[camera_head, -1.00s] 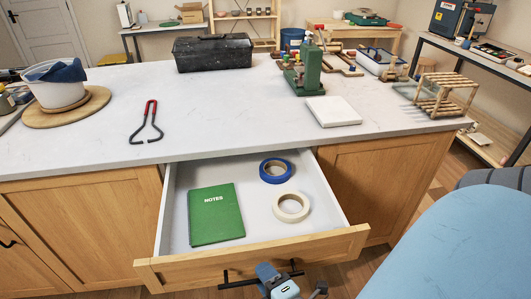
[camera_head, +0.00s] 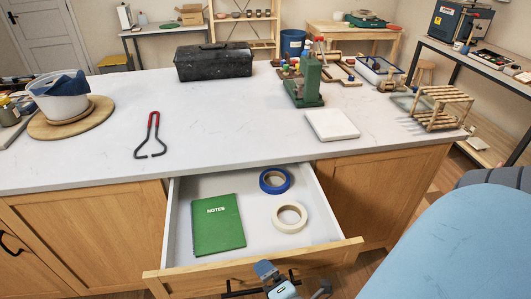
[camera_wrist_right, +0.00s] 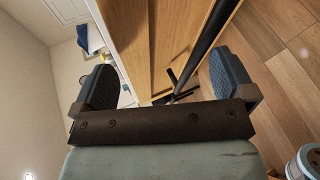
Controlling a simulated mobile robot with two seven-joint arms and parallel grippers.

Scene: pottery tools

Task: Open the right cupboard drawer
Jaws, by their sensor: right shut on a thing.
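The drawer (camera_head: 258,262) under the worktop is pulled well out, its inside exposed. In it lie a green notebook marked NOTES (camera_head: 218,225), a blue tape roll (camera_head: 275,180) and a cream tape roll (camera_head: 289,217). My right gripper (camera_head: 279,283) is at the drawer front, low in the head view, shut on the black bar handle (camera_head: 245,290). The gripper hides part of the handle. In the right wrist view, the dark bar (camera_wrist_right: 200,50) runs between the fingers of the gripper (camera_wrist_right: 165,82). My left gripper is not in view.
The worktop (camera_head: 230,120) holds a black toolbox (camera_head: 213,59), a red-handled tool (camera_head: 151,135), a white bucket (camera_head: 62,105) on a round board, a green press (camera_head: 307,80) and a white slab (camera_head: 332,125). Cupboard doors (camera_head: 95,235) flank the drawer.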

